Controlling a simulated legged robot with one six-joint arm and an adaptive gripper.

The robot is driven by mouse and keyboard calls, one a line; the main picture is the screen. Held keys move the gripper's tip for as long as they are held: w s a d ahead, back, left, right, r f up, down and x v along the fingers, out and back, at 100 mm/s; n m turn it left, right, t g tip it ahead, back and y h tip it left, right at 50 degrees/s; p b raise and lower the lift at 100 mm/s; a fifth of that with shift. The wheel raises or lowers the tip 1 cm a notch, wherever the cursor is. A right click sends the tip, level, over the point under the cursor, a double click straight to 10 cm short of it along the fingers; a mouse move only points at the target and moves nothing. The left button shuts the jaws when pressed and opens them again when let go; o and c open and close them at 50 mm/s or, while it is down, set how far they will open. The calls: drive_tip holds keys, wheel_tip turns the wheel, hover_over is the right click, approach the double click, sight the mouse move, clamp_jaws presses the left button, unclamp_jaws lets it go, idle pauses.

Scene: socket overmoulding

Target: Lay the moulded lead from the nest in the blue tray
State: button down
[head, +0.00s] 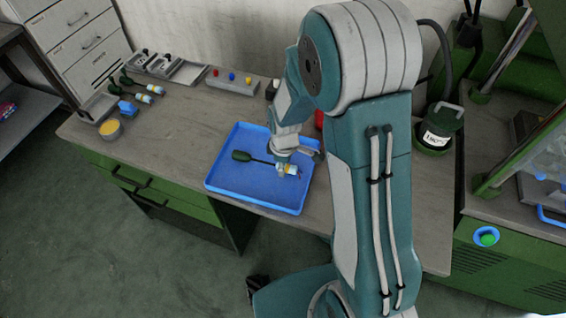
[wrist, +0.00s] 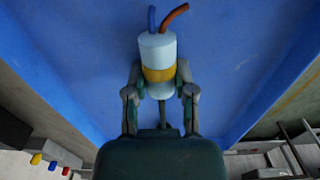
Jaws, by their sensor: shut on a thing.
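The nest is not clearly identifiable.
Similar leads (head: 148,92) lie at the bench's left end, near a yellow-filled bowl (head: 110,129) and a blue piece (head: 127,106). A box with coloured buttons (head: 232,82) stands behind the tray. A green canister (head: 438,128) is to the right.

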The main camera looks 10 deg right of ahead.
idle(0.4)
drive_tip(key=shift+c, duration=1.8)
unclamp_jaws()
wheel_tip(320, 180, up, 12)
drive_tip(key=s+d+r+m+t, duration=0.4)
drive_tip(key=s+r+m, duration=0.8)
drive_tip(key=s+r, duration=0.3)
drive_tip(key=shift+s+d+r+t, duration=0.2)
drive_tip(key=shift+s+r+t, duration=0.2)
drive_tip(key=shift+s+t, duration=0.65)
